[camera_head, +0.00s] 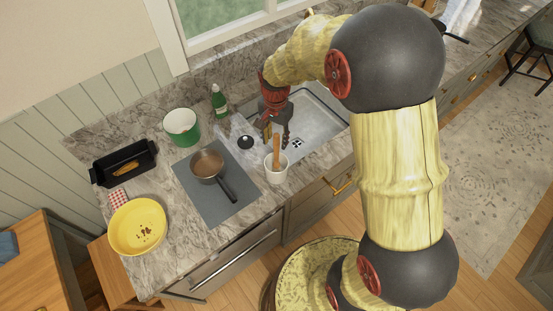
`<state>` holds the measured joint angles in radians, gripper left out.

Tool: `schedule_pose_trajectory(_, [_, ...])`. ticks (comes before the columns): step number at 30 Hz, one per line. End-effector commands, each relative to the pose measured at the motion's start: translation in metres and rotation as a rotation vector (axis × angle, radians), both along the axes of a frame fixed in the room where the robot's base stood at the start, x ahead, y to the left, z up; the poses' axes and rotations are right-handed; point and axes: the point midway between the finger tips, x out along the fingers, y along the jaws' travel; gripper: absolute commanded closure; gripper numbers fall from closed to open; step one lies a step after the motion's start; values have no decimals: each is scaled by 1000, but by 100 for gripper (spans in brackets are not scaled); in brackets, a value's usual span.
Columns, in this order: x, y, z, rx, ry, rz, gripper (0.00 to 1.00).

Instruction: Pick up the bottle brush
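My gripper (276,133) is over the left part of the sink (318,118), pointing down. Its two dark fingers look spread apart, with no clear object held between them. A white cup (277,174) stands on the counter just in front of the sink, below the gripper in the picture. A brown wooden-looking handle (276,148) sticks up out of the cup, close to the fingers. I cannot tell whether this is the bottle brush, as its lower end is hidden in the cup. A small yellowish thing shows beside the left finger, too small to identify.
A green bottle (219,101) stands behind the sink's left side. A dark round object (246,142) lies left of the gripper. A pan (207,165) sits on the grey hob (232,206). A green pot (181,126), black tray (123,162) and yellow bowl (137,228) stand farther left.

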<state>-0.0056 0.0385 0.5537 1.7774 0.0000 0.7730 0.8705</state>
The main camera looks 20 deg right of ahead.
Motion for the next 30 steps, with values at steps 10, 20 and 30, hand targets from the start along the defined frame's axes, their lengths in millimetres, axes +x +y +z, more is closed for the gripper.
schedule_pose_trajectory(10, [0,-3,-44,-1,2,0,62])
schedule_pose_trajectory(20, [0,-3,-52,0,-1,1,62])
schedule_pose_trajectory(30, [0,-3,-52,0,-1,1,80])
